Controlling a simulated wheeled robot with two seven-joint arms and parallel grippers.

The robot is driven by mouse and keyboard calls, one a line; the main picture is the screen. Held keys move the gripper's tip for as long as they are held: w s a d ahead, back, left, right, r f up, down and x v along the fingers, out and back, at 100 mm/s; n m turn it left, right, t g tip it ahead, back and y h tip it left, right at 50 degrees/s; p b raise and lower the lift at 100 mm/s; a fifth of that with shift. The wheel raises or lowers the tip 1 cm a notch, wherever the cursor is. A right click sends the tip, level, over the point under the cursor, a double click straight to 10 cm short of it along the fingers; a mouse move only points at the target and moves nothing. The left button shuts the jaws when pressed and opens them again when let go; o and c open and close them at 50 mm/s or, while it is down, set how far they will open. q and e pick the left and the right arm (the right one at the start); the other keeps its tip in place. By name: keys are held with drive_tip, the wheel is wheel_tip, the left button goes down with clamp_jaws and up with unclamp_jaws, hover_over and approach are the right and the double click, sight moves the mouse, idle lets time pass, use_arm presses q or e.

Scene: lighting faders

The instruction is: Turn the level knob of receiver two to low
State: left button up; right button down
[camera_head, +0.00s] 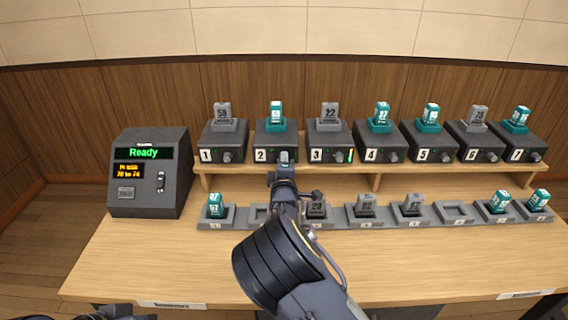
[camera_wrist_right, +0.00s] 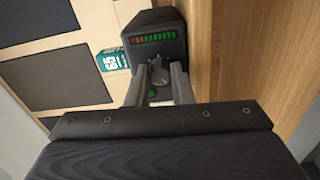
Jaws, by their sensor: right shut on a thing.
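Receiver two (camera_head: 266,143) is a dark box marked 2 on the shelf, with a teal pack on top. My right gripper (camera_head: 285,158) is at its front and hides its level knob in the head view. In the right wrist view, the grey knob (camera_wrist_right: 159,74) sits between the two fingers of my right gripper (camera_wrist_right: 160,84), which is shut on it. A lit meter with red and green bars (camera_wrist_right: 154,38) shows on the receiver's front, and a green light shows near the knob. Only a dark part of my left arm shows at the bottom left; its gripper is not visible.
Receiver one (camera_head: 219,142) and receiver three (camera_head: 327,140) stand close on either side. More receivers continue right. A row of grey cradles (camera_head: 455,213), several holding packs, lies in front of the shelf. A console reading Ready (camera_head: 148,180) stands left. The front of the table is mostly clear.

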drive_tip(key=shift+n, duration=0.5)
drive_tip(key=c, duration=1.3)
unclamp_jaws()
drive_tip(key=s, duration=0.8)
drive_tip(key=shift+b, duration=0.4)
drive_tip(key=shift+f, duration=0.1)
